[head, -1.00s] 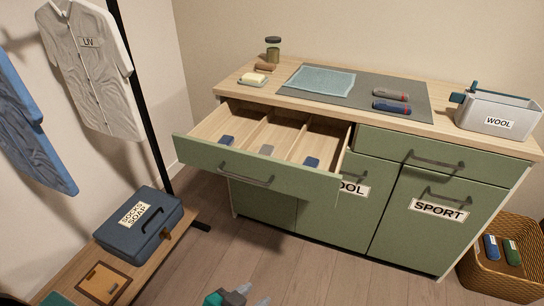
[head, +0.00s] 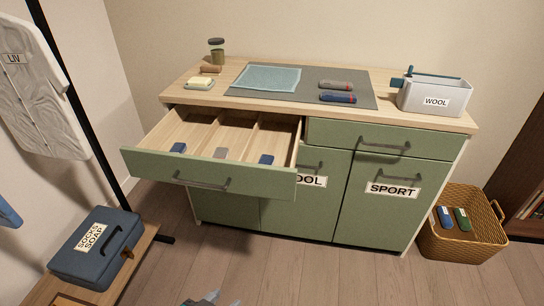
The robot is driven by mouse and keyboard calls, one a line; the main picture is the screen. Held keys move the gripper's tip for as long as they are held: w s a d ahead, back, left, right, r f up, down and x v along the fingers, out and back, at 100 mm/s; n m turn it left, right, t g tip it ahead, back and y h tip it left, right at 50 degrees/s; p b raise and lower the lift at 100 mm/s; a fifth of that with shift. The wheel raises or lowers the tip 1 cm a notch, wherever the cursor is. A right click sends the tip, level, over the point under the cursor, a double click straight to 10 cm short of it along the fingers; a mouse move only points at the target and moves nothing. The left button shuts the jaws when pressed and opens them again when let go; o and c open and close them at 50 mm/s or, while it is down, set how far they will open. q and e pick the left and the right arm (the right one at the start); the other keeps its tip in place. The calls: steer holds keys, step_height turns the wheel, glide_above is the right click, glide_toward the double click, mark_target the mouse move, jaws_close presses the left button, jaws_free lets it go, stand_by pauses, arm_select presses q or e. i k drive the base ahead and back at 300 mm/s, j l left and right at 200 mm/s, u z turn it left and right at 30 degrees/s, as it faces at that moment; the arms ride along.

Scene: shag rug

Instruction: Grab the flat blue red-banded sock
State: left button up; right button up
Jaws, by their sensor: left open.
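The blue sock with red on it (head: 338,97) lies on the grey mat on the cabinet top. A grey sock with a bit of red (head: 335,85) lies just behind it. My left gripper (head: 204,300) shows only as fingertips at the bottom edge, open, low over the floor in front of the cabinet and far from the sock. My right gripper is out of view.
The open drawer (head: 210,178) juts out at left with folded socks in its compartments. A teal cloth (head: 266,78) lies on the mat (head: 300,94). The floor ahead is clear.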

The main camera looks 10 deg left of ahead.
mark_target(331, 96)
steer(key=u, duration=0.55)
steer(key=i+l+u, duration=0.15)
steer(key=l+u, duration=0.3)
steer(key=i+l+u, duration=0.1)
steer(key=l+u, duration=0.6)
steer(key=l, duration=0.5)
